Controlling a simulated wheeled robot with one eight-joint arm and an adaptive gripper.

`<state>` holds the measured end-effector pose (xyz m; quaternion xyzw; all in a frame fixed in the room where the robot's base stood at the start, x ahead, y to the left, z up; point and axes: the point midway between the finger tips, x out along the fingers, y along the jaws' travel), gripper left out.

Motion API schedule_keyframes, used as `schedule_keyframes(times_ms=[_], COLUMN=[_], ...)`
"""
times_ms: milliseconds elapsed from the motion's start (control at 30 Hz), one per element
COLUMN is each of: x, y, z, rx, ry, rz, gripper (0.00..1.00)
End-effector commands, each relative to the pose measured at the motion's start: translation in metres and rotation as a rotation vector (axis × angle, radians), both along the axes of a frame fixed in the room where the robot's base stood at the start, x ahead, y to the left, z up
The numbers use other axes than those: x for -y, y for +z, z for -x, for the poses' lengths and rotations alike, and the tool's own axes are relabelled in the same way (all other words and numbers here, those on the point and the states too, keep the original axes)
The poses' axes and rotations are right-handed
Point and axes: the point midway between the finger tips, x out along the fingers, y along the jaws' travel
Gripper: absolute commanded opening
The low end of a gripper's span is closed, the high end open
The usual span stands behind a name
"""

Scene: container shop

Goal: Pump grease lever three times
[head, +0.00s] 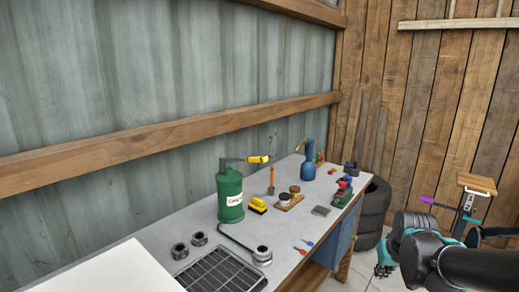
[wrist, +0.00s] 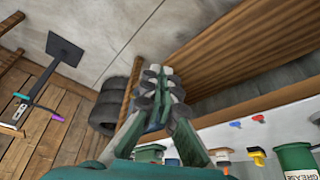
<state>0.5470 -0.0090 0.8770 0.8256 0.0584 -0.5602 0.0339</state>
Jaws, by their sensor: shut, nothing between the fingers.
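The green grease pump (head: 230,197) stands upright on the workbench, with a white label on its front. Its lever (head: 257,159) has a yellow grip and sticks out to the right from the top. My gripper (wrist: 161,75) is shut and empty, well away from the pump. In the head view my arm is at the right, off the bench's front side.
Stacked tyres (head: 375,205) stand beyond the bench. A stand with a purple grip (head: 427,200) is at the right.

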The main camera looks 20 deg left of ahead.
Motion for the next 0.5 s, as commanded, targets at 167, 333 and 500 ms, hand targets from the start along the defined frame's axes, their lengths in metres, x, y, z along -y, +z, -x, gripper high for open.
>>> schedule_keyframes(times_ms=[167, 333, 500], x=[-0.078, -0.168, -0.261], y=[0.095, 0.195, 0.293], z=[-0.085, -0.133, -0.146], rx=[0.017, 0.038, 0.066], ry=[0.245, 0.488, 0.723], rz=[-0.013, -0.028, -0.044], gripper=[0.0, 0.0, 0.0])
